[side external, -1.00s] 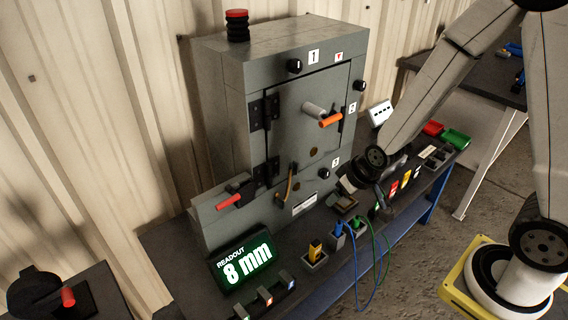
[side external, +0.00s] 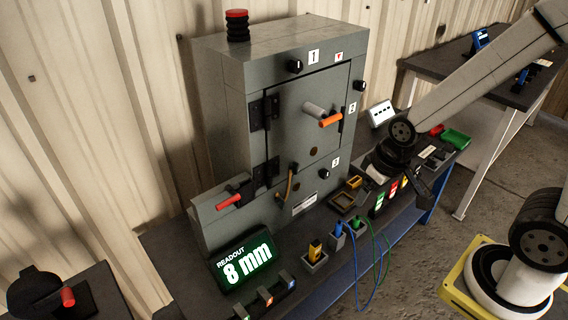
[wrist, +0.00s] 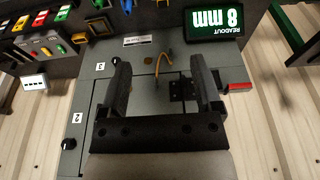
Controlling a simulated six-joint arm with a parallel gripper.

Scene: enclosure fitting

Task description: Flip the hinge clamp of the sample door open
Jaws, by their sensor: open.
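The grey enclosure (side external: 230,80) stands against the wall with its sample door (side external: 290,110) closed. Black hinges (side external: 265,112) run down the door's left edge. A red-handled lever (side external: 229,201) sticks out at the lower left, below the lower hinge; I cannot tell for sure that it is the hinge clamp. An orange-tipped handle (side external: 330,120) is on the door's right side. My gripper (side external: 405,178) is open and empty, right of the enclosure above the bench. In the wrist view, my gripper's fingers (wrist: 160,62) are apart, with the red handle (wrist: 240,87) beyond the right finger.
The readout (side external: 243,262) shows 8 mm in front of the enclosure. A yellow block (side external: 315,249), blue and green cables (side external: 372,255) and a shallow tray (side external: 342,202) are on the bench front. A brown cable loop (side external: 291,183) hangs below the door. Colored bins (side external: 455,138) stand at right.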

